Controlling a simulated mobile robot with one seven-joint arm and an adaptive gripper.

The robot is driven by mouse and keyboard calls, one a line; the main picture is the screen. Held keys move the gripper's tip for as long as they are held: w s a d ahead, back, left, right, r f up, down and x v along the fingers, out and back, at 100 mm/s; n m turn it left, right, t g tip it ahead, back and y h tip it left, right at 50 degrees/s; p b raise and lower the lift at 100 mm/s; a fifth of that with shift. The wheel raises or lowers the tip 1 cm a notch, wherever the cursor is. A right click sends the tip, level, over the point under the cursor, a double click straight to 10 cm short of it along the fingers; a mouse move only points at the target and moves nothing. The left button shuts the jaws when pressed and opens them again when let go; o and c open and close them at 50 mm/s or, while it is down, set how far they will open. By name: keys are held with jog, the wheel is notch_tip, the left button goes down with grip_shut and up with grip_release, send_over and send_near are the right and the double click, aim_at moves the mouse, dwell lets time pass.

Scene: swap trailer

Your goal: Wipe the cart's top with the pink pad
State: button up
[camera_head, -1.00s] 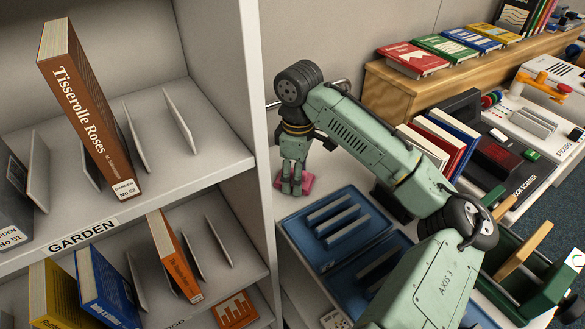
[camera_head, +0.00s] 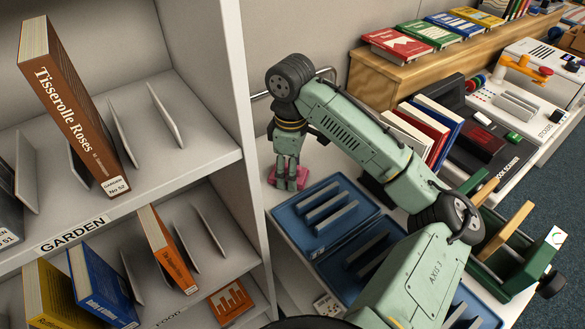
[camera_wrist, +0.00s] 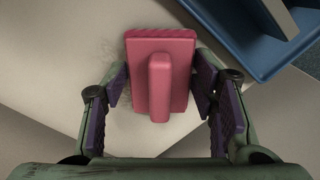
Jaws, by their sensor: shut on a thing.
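The pink pad (camera_wrist: 178,75) lies on the cart's pale top (camera_wrist: 60,80) in the wrist view, with its raised pink handle pointing up toward me. My gripper (camera_wrist: 160,95) is shut on the pad, one finger on each side. In the head view my gripper (camera_head: 286,182) points down at the cart's far left end, close to the shelf unit. Part of the pad (camera_head: 275,180) shows behind the fingers there. Grey smudges (camera_wrist: 122,100) mark the top beside the pad. The pad's underside is hidden.
A blue slotted tray (camera_head: 300,243) sits on the cart close to the pad; its corner (camera_wrist: 215,25) shows in the wrist view. The bookshelf (camera_head: 250,130) stands at left. Upright books (camera_head: 437,125) and a green caddy (camera_head: 500,280) are at right.

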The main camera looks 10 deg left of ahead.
aim_at(303, 169)
jog(key=shift+w+a+f+p, duration=0.1)
jog(key=shift+w+a+p, duration=0.45)
jog(key=shift+w+a, duration=1.2)
jog(key=shift+w+a+p, duration=0.3)
jog(key=shift+w+a, duration=0.75)
jog(key=shift+a, duration=0.1)
jog(key=shift+w+d+f, duration=0.1)
jog(key=shift+w+d, duration=0.9)
jog(key=shift+d, duration=0.15)
jog(key=shift+s+d+r, duration=0.2)
jog(key=shift+s+d, duration=1.85)
jog(key=shift+d, duration=0.1)
jog(key=shift+s+d+f, duration=0.15)
jog(key=shift+s+d, duration=0.85)
jog(key=shift+a, duration=0.1)
jog(key=shift+w+a, duration=1)
jog(key=shift+w, duration=0.1)
jog(key=shift+w+a, duration=2.05)
